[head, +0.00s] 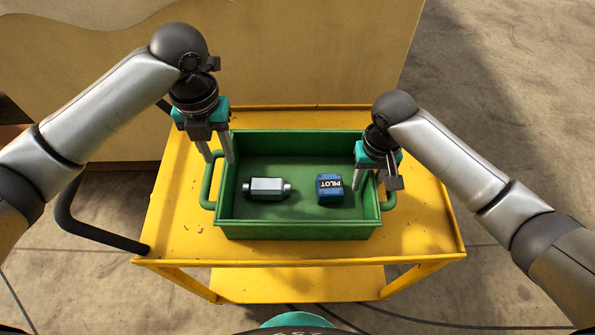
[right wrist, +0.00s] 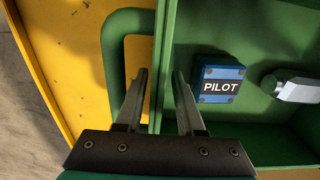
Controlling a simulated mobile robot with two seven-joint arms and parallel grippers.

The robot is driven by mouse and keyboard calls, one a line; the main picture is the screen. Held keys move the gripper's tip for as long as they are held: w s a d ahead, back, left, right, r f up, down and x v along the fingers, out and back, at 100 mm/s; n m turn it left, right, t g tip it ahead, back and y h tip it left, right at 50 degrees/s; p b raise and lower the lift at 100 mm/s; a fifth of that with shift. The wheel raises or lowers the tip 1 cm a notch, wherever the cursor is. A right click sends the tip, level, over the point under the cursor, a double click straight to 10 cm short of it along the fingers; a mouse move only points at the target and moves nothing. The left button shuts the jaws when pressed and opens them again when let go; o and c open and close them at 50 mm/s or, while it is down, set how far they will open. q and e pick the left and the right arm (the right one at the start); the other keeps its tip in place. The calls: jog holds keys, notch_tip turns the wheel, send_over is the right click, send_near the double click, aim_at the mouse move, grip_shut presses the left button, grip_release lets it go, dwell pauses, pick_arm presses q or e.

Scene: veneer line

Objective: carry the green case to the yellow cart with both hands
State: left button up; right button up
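The green case (head: 300,232) is an open, shallow box with a loop handle at each end. It stands level on the top of the yellow cart (head: 172,222). My left gripper (head: 220,160) is open at the case's left end, near the back corner, its fingers pointing down beside the left wall. My right gripper (head: 369,182) is at the right end. In the right wrist view its fingers (right wrist: 160,82) are apart, one on each side of the case's wall (right wrist: 163,60), the outer one by the handle (right wrist: 112,50). Contact with the wall cannot be told.
Inside the case lie a grey metal cylinder-like part (head: 266,189) and a blue block marked PILOT (head: 329,189). The cart has a dark push handle (head: 95,232) at left and a lower shelf (head: 297,286). A large tan panel stack (head: 290,60) stands behind it. Floor is open at right.

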notch_tip(320, 180, up, 12)
jog(key=shift+f, duration=0.2)
dwell(0.6)
